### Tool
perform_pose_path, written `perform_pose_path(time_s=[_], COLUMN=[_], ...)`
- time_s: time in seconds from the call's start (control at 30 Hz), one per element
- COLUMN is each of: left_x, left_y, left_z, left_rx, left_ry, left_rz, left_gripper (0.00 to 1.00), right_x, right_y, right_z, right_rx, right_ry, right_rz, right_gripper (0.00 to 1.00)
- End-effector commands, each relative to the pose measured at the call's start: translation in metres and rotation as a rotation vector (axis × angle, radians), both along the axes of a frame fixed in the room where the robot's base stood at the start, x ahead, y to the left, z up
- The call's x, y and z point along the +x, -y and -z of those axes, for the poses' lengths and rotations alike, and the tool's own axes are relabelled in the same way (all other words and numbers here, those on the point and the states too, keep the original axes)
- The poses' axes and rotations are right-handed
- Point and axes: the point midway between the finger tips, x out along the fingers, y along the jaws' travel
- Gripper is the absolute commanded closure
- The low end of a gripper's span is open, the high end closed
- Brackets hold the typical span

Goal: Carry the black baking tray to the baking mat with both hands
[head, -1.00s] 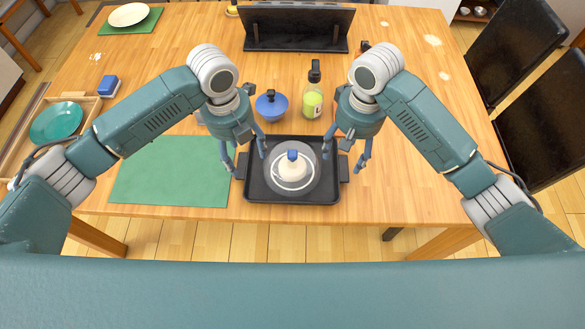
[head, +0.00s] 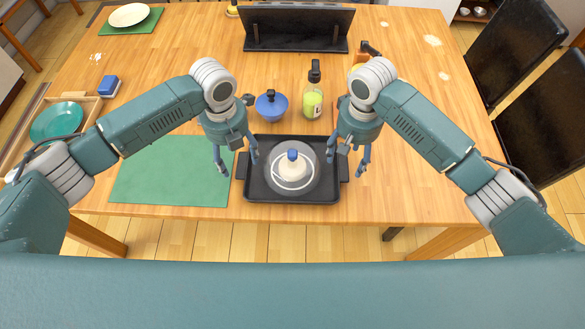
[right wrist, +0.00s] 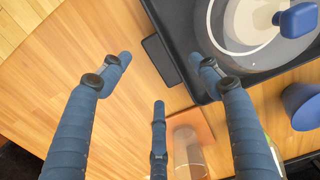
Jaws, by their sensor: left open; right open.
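The black baking tray (head: 290,198) lies flat near the table's front edge, with a handle at each short side. On it stand a round, see-through grey dish (head: 312,181) and a white item with a blue top (head: 292,167). The green baking mat (head: 165,172) lies bare just left of the tray. My left gripper (head: 239,165) is open at the tray's left handle. My right gripper (head: 346,165) is open at the right handle. In the right wrist view, the handle (right wrist: 160,60) shows between my spread fingers, untouched as far as I can see.
A blue bowl with a dark knob (head: 271,107) and a green bottle (head: 312,100) stand behind the tray. A black rack (head: 297,27) stands at the back. A wooden tray with a teal plate (head: 57,122) is at left. Black chairs (head: 543,125) stand at right.

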Motion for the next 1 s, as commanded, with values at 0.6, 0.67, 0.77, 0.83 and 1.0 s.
perform_pose_path(time_s=[0.6,0.67,0.77,0.83,1.0], left_x=[0.000,0.000,0.000,0.000,0.000], left_y=[0.000,0.000,0.000,0.000,0.000], left_z=[0.044,0.043,0.043,0.043,0.043], left_rx=[0.000,0.000,0.000,0.000,0.001], left_ry=[0.000,0.000,0.000,0.000,0.001], left_rz=[0.000,0.000,0.000,0.000,-0.001], left_gripper=[0.36,0.36,0.52,0.66,1.00], right_x=[0.000,0.000,0.000,0.000,0.000], right_y=[0.000,0.000,0.000,0.000,0.000], right_z=[0.043,0.043,0.043,0.043,0.043], right_rx=[0.000,0.000,0.000,0.000,0.000], right_ry=[0.002,0.002,0.002,0.001,0.001], right_rz=[-0.001,-0.001,-0.001,-0.001,-0.001], right_gripper=[0.37,0.37,0.53,0.67,1.00])
